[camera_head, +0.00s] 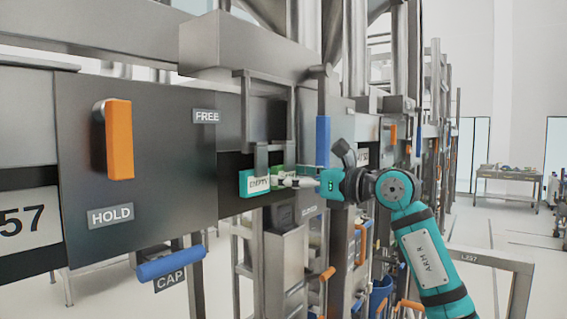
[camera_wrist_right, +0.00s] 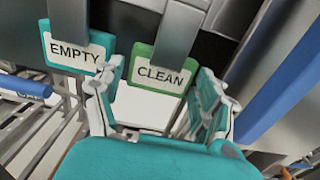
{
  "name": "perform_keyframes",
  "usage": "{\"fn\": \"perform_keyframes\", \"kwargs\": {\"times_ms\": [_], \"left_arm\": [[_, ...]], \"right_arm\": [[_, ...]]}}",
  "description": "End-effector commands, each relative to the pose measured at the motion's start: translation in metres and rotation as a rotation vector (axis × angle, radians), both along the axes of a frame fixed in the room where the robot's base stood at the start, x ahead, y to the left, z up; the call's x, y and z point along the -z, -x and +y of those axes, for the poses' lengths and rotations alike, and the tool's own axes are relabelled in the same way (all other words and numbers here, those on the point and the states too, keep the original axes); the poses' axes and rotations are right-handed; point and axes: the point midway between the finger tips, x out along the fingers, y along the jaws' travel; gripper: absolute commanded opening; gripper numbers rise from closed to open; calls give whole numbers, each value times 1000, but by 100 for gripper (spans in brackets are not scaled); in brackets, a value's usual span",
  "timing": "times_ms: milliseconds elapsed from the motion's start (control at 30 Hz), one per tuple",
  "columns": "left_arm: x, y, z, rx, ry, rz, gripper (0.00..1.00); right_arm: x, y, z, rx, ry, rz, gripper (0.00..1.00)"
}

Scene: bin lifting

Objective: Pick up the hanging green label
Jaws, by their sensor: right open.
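The green label (camera_wrist_right: 160,74), with "CLEAN" on a white panel, hangs upright under a grey metal strip in the right wrist view. In the head view the green label (camera_head: 277,172) is small and partly covered by my gripper. My right gripper (camera_head: 297,182) points left at it from the right. In the right wrist view my right gripper (camera_wrist_right: 158,90) is open, with one finger on each side of the green label. The left finger lies close to the teal "EMPTY" label (camera_wrist_right: 76,52); I cannot tell if they touch. My left gripper is not in view.
The teal label (camera_head: 254,183) hangs just left of the green one. A blue upright bar (camera_head: 323,140) stands close to my right gripper. A dark panel with an orange handle (camera_head: 119,140) and a blue handle (camera_head: 170,264) are on the left. Open floor lies at the right.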

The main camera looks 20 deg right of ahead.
Motion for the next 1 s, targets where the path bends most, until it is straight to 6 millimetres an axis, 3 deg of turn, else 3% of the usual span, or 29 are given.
{"fn": "perform_keyframes", "kwargs": {"times_ms": [200,500,767,1000], "left_arm": [[0,0,2,1,-3,-1,50],[0,0,2,1,-2,1,50],[1,0,2,1,-2,1,50],[15,0,1,0,-1,1,50]], "right_arm": [[1,-1,1,1,0,0,73],[0,-1,0,1,0,-1,38],[-1,-1,0,1,0,-2,38],[-15,1,-2,4,1,-6,38]]}}
